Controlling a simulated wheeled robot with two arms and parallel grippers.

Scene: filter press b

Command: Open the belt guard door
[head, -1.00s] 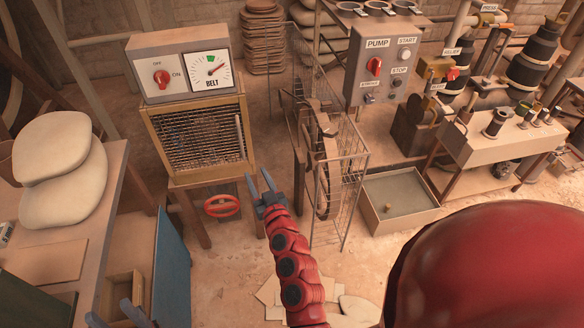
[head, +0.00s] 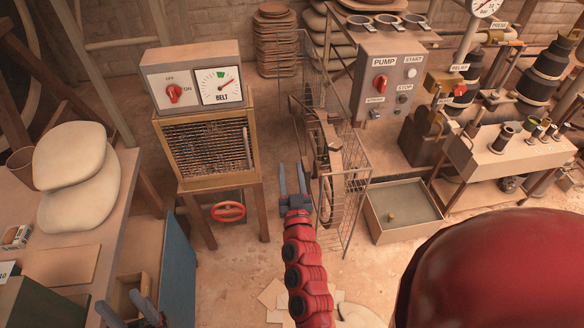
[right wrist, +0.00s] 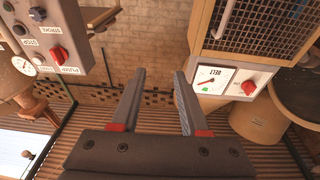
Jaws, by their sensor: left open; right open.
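The mesh-fronted, wood-framed panel (head: 205,150) under the BELT gauge box looks like the belt guard door; it sits flush in its frame and appears shut. A grey vertical bar handle (head: 246,148) is on its right side. The right wrist view shows the mesh (right wrist: 268,30) upside down. My right gripper (head: 292,164) is open and empty, to the right of the panel and apart from it, with its fingers pointing away from me. It also shows in the right wrist view (right wrist: 159,72). My left gripper (head: 124,298) is open at the lower left, far from the panel.
A wire cage (head: 345,195) around a wheel stands just right of my right gripper. A red handwheel (head: 228,211) is below the panel. The PUMP box (head: 385,75) and a tray (head: 405,208) are further right. A table (head: 75,235) with sacks is at left.

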